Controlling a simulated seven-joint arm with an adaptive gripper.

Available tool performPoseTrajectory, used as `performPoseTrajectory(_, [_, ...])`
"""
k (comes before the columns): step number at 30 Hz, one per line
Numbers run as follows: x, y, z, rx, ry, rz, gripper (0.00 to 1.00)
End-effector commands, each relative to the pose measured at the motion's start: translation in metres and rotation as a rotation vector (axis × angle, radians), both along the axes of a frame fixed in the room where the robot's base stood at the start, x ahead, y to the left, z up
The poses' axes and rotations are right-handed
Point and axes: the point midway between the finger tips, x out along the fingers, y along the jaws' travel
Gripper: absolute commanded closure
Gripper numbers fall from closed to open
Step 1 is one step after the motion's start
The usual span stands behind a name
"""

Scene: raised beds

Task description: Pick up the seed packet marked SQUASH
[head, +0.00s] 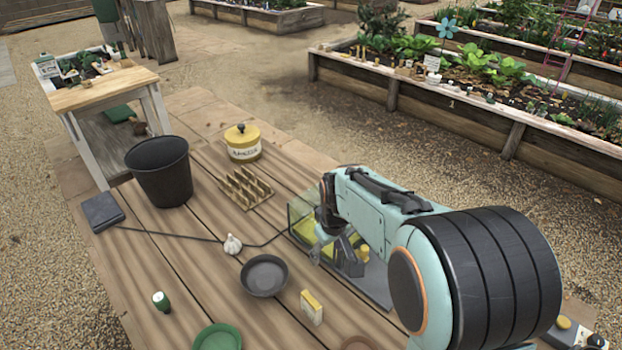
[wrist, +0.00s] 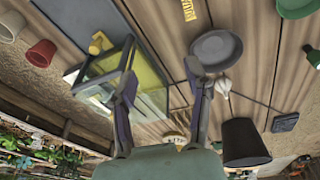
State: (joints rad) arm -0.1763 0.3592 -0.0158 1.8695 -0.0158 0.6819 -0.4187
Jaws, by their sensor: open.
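A small upright yellow-and-white packet (head: 312,307) stands on the wooden table in front of my arm; it may also show at the top of the wrist view (wrist: 188,10). I cannot read its marking, so I cannot tell if it says SQUASH. A clear-walled box with yellow inside (head: 302,219) sits beside my gripper, and it also shows in the wrist view (wrist: 107,66). A small yellow thing (wrist: 97,44) is near that box. My gripper (head: 333,256) is open and empty, with its fingers spread in the wrist view (wrist: 162,70).
A dark bowl (head: 264,276), garlic bulb (head: 232,244), black pot (head: 160,172), wooden divided rack (head: 245,188) and yellow lidded canister (head: 242,142) stand on the table. A green dish (head: 217,338) and small dark-green jar (head: 161,301) are in front. A black cable crosses the boards.

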Motion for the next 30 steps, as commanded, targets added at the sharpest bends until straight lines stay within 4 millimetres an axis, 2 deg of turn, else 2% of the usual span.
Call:
performPoseTrajectory(1, [0.003,0.009,-0.027,-0.012,0.050,0.018,0.50])
performPoseTrajectory(3, [0.001,0.017,-0.057,-0.026,0.110,0.039,0.50])
performPoseTrajectory(7, [-0.013,0.026,-0.095,-0.046,0.199,0.067,0.50])
performPoseTrajectory(11, [-0.020,0.031,-0.113,-0.055,0.229,0.083,0.50])
performPoseTrajectory(21, [-0.020,0.031,-0.162,-0.054,0.228,0.082,0.50])
performPoseTrajectory(25, [-0.019,0.031,-0.171,-0.054,0.226,0.082,0.50])
performPoseTrajectory(30, [-0.019,0.031,-0.173,-0.053,0.225,0.081,0.50])
